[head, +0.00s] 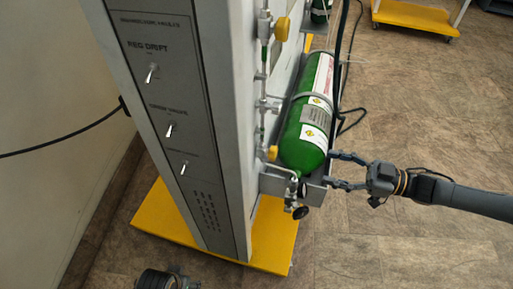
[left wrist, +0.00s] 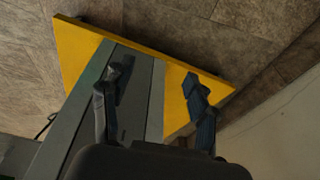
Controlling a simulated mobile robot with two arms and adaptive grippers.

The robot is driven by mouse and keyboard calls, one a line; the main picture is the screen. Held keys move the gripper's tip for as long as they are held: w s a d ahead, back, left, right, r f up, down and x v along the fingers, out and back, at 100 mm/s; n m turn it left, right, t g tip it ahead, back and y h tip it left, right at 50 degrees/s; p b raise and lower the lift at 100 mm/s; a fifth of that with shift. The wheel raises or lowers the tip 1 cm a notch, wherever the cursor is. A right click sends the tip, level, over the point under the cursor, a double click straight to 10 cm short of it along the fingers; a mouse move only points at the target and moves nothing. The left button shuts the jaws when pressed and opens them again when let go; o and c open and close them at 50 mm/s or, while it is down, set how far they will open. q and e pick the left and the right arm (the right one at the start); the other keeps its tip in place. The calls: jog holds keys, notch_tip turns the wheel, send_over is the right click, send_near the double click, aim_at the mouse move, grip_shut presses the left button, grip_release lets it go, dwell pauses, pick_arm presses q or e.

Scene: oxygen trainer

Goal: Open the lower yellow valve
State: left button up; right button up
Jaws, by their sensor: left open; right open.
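The lower yellow valve (head: 271,153) is a small knob on the pipework at the panel's side, just left of the green cylinder's lower end. A second yellow valve (head: 282,29) sits higher on the same pipe. My right gripper (head: 328,169) is open, its fingers pointing left at the lower end of the green cylinder (head: 303,147). The cylinder lies between it and the lower valve; whether it touches the cylinder I cannot tell. My left gripper (left wrist: 158,77) is open and empty in the left wrist view, with the panel and yellow base beyond it.
The grey panel (head: 225,120) with toggle switches stands on a yellow base (head: 270,240). A black knob (head: 300,212) hangs below the cylinder. A black hose (head: 345,60) runs behind it. Floor (head: 420,130) to the right is mostly clear; a wall (head: 50,100) is at left.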

aim_at(276, 154)
jog(key=b+x, duration=0.1)
jog(key=x, duration=1.2)
jog(key=shift+a, duration=0.1)
jog(key=shift+w+a, duration=0.15)
jog(key=shift+a, duration=0.3)
pick_arm(q)
jog(key=r, duration=0.3)
jog(key=shift+w+a+r, duration=0.2)
pick_arm(e)
jog(key=c, duration=1.2)
jog(key=shift+o, duration=0.2)
pick_arm(q)
jog(key=shift+w, duration=0.1)
